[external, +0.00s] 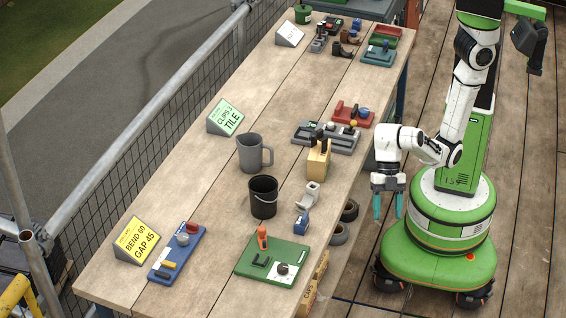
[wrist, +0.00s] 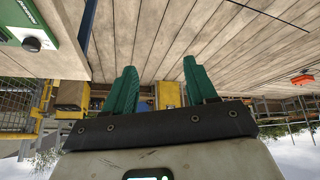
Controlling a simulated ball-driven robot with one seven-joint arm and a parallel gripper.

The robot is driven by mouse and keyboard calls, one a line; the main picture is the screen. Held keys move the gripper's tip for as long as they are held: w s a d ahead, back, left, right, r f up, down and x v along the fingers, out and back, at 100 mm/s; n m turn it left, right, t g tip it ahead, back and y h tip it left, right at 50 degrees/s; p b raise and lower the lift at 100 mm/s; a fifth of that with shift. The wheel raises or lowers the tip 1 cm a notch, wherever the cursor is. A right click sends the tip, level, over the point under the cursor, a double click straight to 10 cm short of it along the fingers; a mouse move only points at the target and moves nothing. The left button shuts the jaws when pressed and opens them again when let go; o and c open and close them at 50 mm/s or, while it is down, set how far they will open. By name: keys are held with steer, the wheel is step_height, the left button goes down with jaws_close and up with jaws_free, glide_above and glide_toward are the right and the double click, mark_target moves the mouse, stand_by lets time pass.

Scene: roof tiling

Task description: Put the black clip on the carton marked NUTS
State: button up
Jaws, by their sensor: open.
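My gripper (external: 388,207) hangs beside the right edge of the table, below its top, with teal fingers pointing down. The fingers also show in the wrist view (wrist: 160,88), spread apart with nothing between them. A small dark clip-like piece (external: 261,262) lies on the green board (external: 272,275) at the near end of the table; I cannot tell if it is the black clip. A tan carton (external: 318,160) with dark pieces at its top stands near the table's right side. I cannot read NUTS on any carton.
The long wooden table (external: 185,195) holds a grey mug (external: 251,152), a black bucket (external: 263,197), a blue tray (external: 176,252), a grey tray (external: 312,132) and a red tray (external: 352,113). Several more items crowd the far end.

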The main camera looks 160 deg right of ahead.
steer(key=s+a+f+m+g, duration=0.3)
steer(key=s+a+f+m, duration=0.1)
steer(key=s+a+f, duration=0.55)
steer(key=s+d+f+m+g+h, duration=0.1)
steer(key=s+f+m+h, duration=0.1)
steer(key=s, duration=0.8)
steer(key=shift+s+f+g, duration=0.2)
steer(key=shift+f+g, duration=0.2)
steer(key=shift+f, duration=0.1)
